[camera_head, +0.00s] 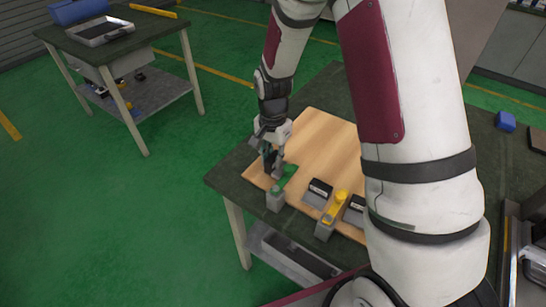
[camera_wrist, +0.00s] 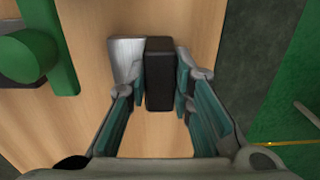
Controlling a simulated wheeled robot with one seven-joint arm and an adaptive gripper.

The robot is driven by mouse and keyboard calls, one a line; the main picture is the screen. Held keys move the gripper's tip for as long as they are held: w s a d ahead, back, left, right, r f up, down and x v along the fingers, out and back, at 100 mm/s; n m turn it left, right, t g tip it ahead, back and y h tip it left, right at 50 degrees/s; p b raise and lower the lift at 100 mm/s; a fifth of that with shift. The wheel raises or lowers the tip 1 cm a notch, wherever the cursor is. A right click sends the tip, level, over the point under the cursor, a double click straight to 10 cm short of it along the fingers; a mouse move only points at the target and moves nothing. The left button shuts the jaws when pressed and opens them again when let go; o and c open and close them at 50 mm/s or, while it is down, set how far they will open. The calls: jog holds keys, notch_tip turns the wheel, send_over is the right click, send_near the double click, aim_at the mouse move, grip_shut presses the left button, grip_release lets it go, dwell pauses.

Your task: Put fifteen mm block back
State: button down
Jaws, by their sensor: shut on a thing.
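My gripper (camera_head: 272,162) is over the left part of the wooden board, near its edge. In the wrist view my gripper (camera_wrist: 161,90) has its two fingers closed on the sides of a dark block (camera_wrist: 160,66). A grey metal piece (camera_wrist: 126,58) sits right beside the block, at its left, partly behind the left finger. The block's size marking cannot be read. In the head view the held block is small and dark between the fingers; whether it touches the board cannot be told.
Black-and-grey pieces (camera_head: 318,190) and a yellow-topped fixture (camera_head: 334,210) stand on the wooden board (camera_head: 318,140). The board's middle is clear.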

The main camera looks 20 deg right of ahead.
aim_at(273, 157)
jog(key=c, duration=1.4)
grip_release()
jog(key=shift+f, duration=0.1)
jog(key=s+r+n+t, duration=0.1)
jog(key=s+r, duration=0.2)
jog(key=r, duration=0.7)
jog(key=s+r+n, duration=0.1)
jog(key=s+r, duration=0.1)
jog(key=r, duration=0.8)
jog(key=s+r+n+t, duration=0.1)
jog(key=s+r+n, duration=0.1)
jog(key=s, duration=0.5)
jog(key=s+r+n+t, duration=0.1)
jog(key=s+r+n, duration=0.2)
jog(key=s, duration=0.4)
jog(key=s+d+r+n, duration=0.1)
jog(key=s+r+n, duration=0.1)
jog(key=s, duration=0.5)
jog(key=shift+r+n+t, duration=0.3)
jog(key=shift+n+t, duration=0.1)
jog(key=shift+n, duration=0.5)
